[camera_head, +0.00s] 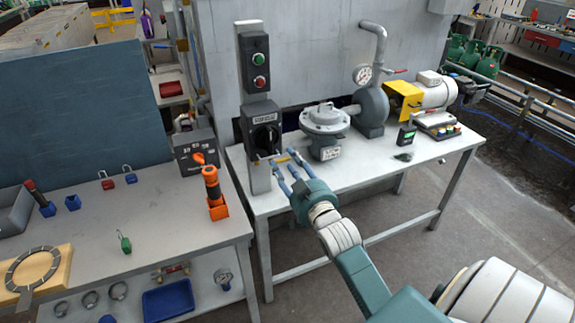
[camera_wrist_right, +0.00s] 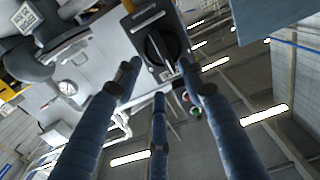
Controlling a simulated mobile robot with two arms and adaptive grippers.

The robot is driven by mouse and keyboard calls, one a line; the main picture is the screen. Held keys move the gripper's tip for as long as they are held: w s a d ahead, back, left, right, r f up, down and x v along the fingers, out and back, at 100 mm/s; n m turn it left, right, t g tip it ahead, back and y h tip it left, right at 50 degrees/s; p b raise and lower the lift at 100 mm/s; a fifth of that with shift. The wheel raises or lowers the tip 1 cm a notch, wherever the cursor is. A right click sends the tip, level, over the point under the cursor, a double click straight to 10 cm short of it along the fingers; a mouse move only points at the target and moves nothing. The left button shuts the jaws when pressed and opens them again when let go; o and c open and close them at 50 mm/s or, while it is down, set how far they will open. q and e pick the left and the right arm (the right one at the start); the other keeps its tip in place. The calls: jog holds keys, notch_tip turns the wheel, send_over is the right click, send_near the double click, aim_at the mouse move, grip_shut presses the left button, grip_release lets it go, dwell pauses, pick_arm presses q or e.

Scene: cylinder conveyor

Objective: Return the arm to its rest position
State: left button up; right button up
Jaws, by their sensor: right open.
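My right arm reaches in from the lower right of the head view. My right gripper (camera_head: 279,171) is open, with its blue fingers spread just in front of the lower part of a dark switch box (camera_head: 262,135) on a grey post. In the right wrist view the open fingers (camera_wrist_right: 160,85) point at the black rotary knob (camera_wrist_right: 161,47) of that box. The knob lies between and beyond the fingertips, and nothing is held. I cannot tell whether a fingertip touches the box. My left gripper is not in view.
A box with green and red buttons (camera_head: 255,57) sits above the switch box. A pump with a yellow guard (camera_head: 403,97) and a grey flanged vessel (camera_head: 325,125) stand on the right table (camera_head: 372,165). An orange tool (camera_head: 212,187) stands on the left table (camera_head: 165,221). Open floor lies at the right.

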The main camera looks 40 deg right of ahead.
jog(key=s+a+f+n+g+y+b, duration=0.1)
jog(key=s+a+f+g, duration=0.3)
jog(key=f, duration=1.1)
jog(key=s+a+f+g+y+b, duration=0.1)
jog(key=s+a+f+g, duration=0.3)
jog(key=f, duration=1.2)
jog(key=s+a+f+n+y+b, duration=0.15)
jog(key=s+f, duration=0.45)
jog(key=f, duration=0.9)
jog(key=s+a+f+g, duration=0.2)
jog(key=s+f, duration=0.5)
jog(key=s, duration=0.5)
jog(key=s+a+f+n+g+b, duration=0.1)
jog(key=s+a+f+g, duration=0.2)
jog(key=s+f, duration=0.5)
jog(key=s+a+f+n+g+b, duration=0.1)
jog(key=s+a+f+g, duration=0.2)
jog(key=s+f, duration=0.5)
jog(key=s+y, duration=0.1)
jog(key=s, duration=0.7)
jog(key=shift+s, duration=0.3)
jog(key=shift+n, duration=0.25)
